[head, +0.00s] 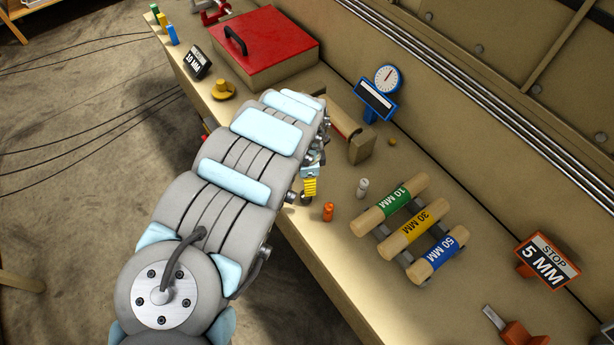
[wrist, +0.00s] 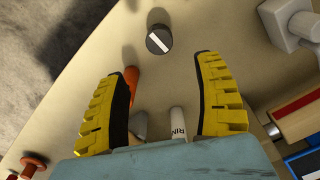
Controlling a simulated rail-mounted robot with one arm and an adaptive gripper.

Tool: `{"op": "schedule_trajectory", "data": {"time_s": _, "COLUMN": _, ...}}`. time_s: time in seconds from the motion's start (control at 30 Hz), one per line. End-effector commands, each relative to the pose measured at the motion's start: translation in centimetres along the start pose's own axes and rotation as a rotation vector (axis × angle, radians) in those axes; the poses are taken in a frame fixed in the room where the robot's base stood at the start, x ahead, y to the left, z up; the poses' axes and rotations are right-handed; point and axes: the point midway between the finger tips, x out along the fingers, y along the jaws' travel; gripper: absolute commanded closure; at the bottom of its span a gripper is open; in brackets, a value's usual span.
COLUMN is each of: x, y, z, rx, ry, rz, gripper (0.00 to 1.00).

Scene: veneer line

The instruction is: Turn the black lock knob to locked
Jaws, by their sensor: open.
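The black lock knob (wrist: 159,38) is a round dark knob with a white bar across its top, in the upper middle of the wrist view. The bar lies slantwise; I see no lock marking beside it. My gripper (wrist: 168,70) has two yellow ribbed fingers with dark inner pads. They are spread wide, with nothing gripped between them. The knob lies beyond the fingertips, roughly between their lines, and apart from them. In the head view my gripper (head: 309,188) is partly hidden by my arm, over the bench's front edge. I cannot clearly pick out the knob there.
An orange peg (head: 328,211) and a white peg (head: 362,187) stand close to my gripper. Labelled rollers (head: 405,222) lie to their right. A wooden block (head: 361,148) and blue dial gauge (head: 378,98) stand behind. A red-lidded box (head: 265,48) is farther left.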

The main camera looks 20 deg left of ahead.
Motion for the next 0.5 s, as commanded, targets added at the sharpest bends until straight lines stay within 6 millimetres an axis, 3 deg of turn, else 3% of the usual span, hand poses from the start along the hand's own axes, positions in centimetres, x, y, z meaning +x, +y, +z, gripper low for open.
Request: {"op": "schedule_trajectory", "data": {"time_s": 0.5, "x": -0.99, "y": 0.01, "z": 0.11, "rx": -0.001, "ry": -0.001, "rz": 0.0, "gripper": 0.31}}
